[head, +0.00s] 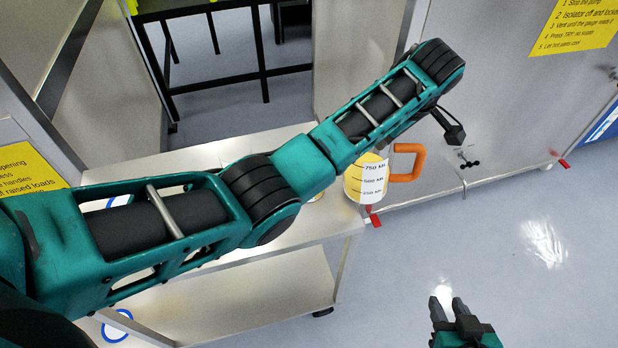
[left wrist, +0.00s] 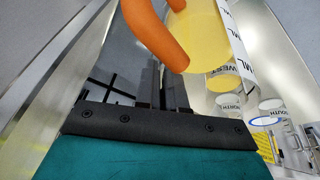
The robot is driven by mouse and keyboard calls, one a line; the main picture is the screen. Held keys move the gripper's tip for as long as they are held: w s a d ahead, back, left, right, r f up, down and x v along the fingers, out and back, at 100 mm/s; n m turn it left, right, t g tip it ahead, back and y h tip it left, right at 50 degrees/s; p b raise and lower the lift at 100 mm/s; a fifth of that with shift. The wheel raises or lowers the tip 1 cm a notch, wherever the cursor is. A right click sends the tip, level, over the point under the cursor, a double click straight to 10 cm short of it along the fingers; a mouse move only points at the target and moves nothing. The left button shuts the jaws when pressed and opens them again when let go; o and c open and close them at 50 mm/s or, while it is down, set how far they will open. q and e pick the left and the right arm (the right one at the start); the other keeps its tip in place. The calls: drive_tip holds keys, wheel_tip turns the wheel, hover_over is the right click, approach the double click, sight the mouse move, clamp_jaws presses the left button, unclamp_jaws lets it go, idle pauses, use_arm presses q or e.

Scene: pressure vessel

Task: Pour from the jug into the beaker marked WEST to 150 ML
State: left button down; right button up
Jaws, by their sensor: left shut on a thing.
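The jug (head: 364,180) has an orange handle (head: 408,163), a white scale band and yellow contents. In the head view it looks roughly upright by the bench's right end, partly covered by my left arm. My left gripper (left wrist: 160,72) is shut on the handle; the arm hides the grip in the head view. In the left wrist view the jug (left wrist: 208,40) is close, and the beaker marked WEST (left wrist: 224,78) stands beyond it, with yellow showing inside. Its level cannot be read. My right gripper (head: 447,304) is over the floor, empty, fingers slightly apart.
More beakers stand past WEST, one marked SOUTH (left wrist: 271,105), near a blue ring (left wrist: 268,120). The metal bench (head: 300,262) has a lower shelf. A grey cabinet wall (head: 480,110) with small valves stands behind. Open floor lies at the right.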

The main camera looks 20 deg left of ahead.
use_arm(q)
drive_tip(key=shift+w+d+f+y+b, duration=0.15)
drive_tip(key=shift+d+f+y+b, duration=0.25)
drive_tip(key=shift+d+b, duration=0.1)
drive_tip(key=shift+r, duration=0.1)
drive_tip(key=shift+a, duration=0.1)
drive_tip(key=shift+r+p, duration=0.5)
drive_tip(key=shift+r, duration=1)
